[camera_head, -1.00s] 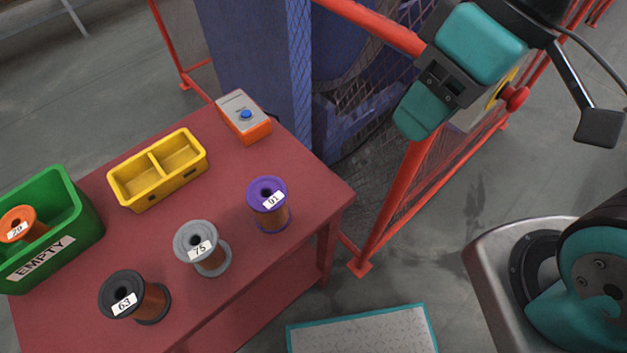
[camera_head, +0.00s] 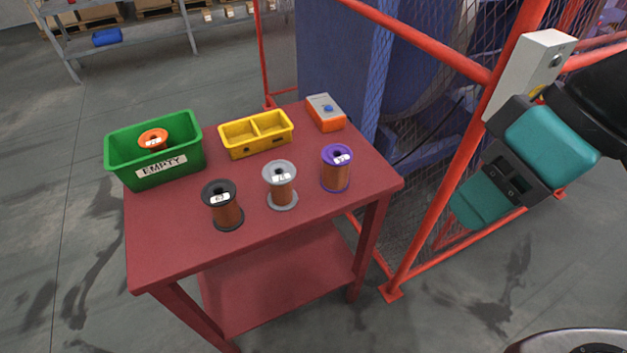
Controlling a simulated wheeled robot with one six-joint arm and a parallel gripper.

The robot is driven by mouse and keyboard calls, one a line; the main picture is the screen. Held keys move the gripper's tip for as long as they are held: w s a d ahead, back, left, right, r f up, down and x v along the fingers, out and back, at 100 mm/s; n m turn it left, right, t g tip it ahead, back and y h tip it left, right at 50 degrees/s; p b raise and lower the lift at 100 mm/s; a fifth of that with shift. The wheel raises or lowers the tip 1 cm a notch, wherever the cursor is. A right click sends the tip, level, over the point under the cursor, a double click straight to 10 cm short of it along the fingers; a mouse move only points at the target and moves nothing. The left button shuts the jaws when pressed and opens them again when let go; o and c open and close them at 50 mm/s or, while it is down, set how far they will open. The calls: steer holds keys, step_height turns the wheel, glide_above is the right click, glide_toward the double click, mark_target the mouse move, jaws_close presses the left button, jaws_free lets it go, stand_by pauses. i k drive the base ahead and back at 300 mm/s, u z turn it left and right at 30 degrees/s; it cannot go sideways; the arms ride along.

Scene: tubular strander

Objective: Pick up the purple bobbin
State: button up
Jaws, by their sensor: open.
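The purple bobbin (camera_head: 336,172) stands upright near the right end of the red table (camera_head: 270,240). It has purple flanges, copper-coloured winding and a white label on its top; the label's number is too small to read surely. Nothing touches it. My arm's teal and dark grey section (camera_head: 515,160) shows at the right, off the table and apart from the bobbin. No gripper fingers can be made out in this view.
A grey bobbin (camera_head: 280,185) and a black bobbin (camera_head: 223,208) stand left of the purple one. Behind are a yellow two-part tray (camera_head: 253,148), an orange button box (camera_head: 326,122) and a green bin (camera_head: 160,180) marked EMPTY, holding an orange bobbin (camera_head: 153,138). A red fence (camera_head: 455,180) stands right.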

mark_target(336, 158)
steer(key=u, duration=0.45)
steer(key=i, duration=1)
steer(key=z, duration=1)
steer(key=k, duration=1.35)
steer(key=u, duration=1.45)
steer(key=i, duration=0.5)
steer(key=z, duration=0.1)
